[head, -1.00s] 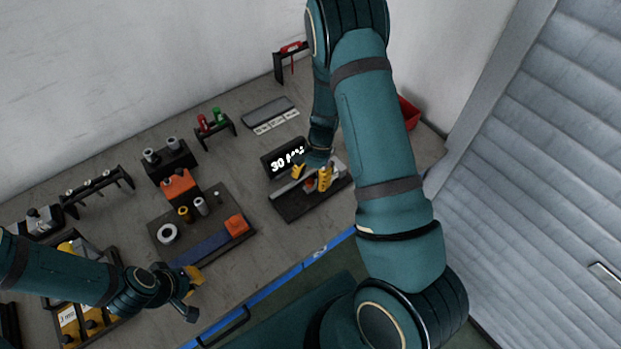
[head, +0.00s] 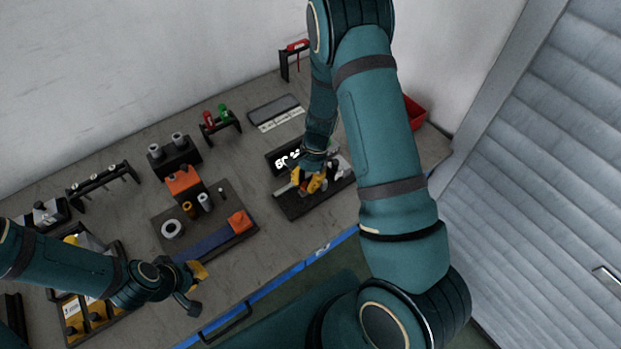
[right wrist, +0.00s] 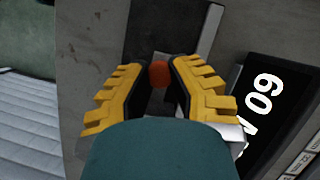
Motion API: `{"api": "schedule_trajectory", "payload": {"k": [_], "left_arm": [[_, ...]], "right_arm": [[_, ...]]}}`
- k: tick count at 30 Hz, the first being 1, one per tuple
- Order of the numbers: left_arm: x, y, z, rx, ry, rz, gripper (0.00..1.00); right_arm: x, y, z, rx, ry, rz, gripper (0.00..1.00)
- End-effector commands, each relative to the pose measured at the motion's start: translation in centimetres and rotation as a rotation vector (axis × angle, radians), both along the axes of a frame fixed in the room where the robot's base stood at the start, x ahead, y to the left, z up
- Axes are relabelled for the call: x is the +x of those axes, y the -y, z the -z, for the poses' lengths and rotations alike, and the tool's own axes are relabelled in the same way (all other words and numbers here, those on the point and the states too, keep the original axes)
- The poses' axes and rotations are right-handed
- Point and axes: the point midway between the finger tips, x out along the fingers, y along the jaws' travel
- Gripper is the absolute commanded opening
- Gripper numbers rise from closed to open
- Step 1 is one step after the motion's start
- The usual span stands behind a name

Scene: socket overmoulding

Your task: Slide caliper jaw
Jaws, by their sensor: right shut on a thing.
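The caliper (head: 291,206) lies on the bench right of centre, on a dark base with a pale metal beam (right wrist: 211,31). My right gripper (head: 307,184) is over it. In the right wrist view its yellow fingers (right wrist: 158,80) are shut on an orange-red knob of the sliding jaw (right wrist: 159,73), one finger on each side. The rest of the jaw is mostly hidden by the gripper. My left gripper (head: 194,288) is open and empty near the front edge.
A dark tray (head: 160,238) with rings, cylinders and an orange block is left of the caliper. A grey plate with labels (head: 275,112), a rack with red and green tools (head: 220,125) and a red bin (head: 413,113) stand farther back.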

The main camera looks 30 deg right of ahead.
Motion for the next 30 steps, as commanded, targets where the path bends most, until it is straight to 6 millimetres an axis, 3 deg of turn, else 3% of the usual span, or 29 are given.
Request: {"api": "schedule_trajectory", "payload": {"k": [3, 4, 6, 7, 19, 30], "left_arm": [[0.0, 0.0, 0.0, 0.0, 0.0, 0.0, 0.0], [0.0, 0.0, 0.0, 0.0, 0.0, 0.0, 0.0], [0.0, 0.0, 0.0, 0.0, 0.0, 0.0, 0.0], [0.0, 0.0, 0.0, 0.0, 0.0, 0.0, 0.0], [0.0, 0.0, 0.0, 0.0, 0.0, 0.0, 0.0], [0.0, 0.0, 0.0, 0.0, 0.0, 0.0, 0.0]], "right_arm": [[-0.2, -0.5, 0.1, 0.01, -0.008, -0.007, 0.0], [-0.2, -0.6, 0.1, 0.01, -0.008, -0.007, 0.28], [-0.2, -0.5, 0.1, 0.009, -0.008, -0.007, 0.53], [-0.2, -0.5, 0.1, 0.009, -0.008, -0.007, 0.56], [0.1, -0.1, -0.6, 0.007, -0.002, -0.005, 0.56], [1.3, 2.2, -7.0, 0.006, 0.001, -0.005, 0.56]]}}
